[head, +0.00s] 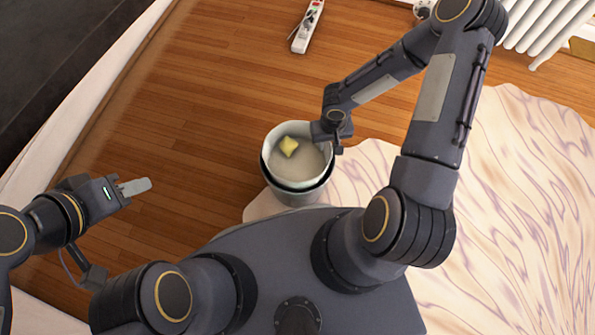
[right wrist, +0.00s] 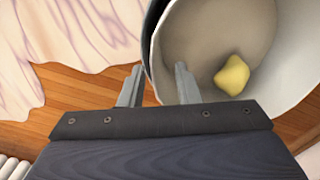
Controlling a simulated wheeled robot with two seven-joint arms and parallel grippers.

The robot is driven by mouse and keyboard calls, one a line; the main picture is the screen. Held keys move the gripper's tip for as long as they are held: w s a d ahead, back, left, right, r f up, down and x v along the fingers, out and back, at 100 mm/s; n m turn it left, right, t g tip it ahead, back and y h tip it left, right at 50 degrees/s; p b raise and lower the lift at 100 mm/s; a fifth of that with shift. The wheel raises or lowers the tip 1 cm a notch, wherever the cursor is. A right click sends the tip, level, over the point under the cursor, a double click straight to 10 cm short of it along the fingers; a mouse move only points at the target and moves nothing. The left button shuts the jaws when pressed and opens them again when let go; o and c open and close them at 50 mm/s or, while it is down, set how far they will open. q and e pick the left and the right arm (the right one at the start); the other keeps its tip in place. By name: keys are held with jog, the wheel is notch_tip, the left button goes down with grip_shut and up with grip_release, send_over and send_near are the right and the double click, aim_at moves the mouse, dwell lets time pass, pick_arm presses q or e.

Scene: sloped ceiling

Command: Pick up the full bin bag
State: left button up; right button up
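A grey bin (head: 297,198) with a dark rim stands upright on the floor in the middle of the head view. A pale bag (head: 306,170) lines it, its edge standing above the rim, with a yellow lump (head: 289,146) inside. The bag (right wrist: 195,38) and lump (right wrist: 232,75) also show in the right wrist view. My right gripper (head: 335,146) is at the bin's right edge. In the right wrist view its fingers (right wrist: 158,88) are apart, one outside the bin and one over the bag's inside. My left gripper (head: 135,187) is away to the left, apart from everything; its finger gap is hidden.
A marbled pale rug (head: 510,190) covers the right and reaches the bin. A white power strip (head: 308,27) lies on the wooden floor beyond the bin. A white radiator (head: 548,25) stands at the top right. Floor left of the bin is clear.

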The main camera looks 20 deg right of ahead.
notch_tip(320, 180, down, 2)
jog(key=shift+f, duration=0.1)
grip_shut()
dwell(1.5)
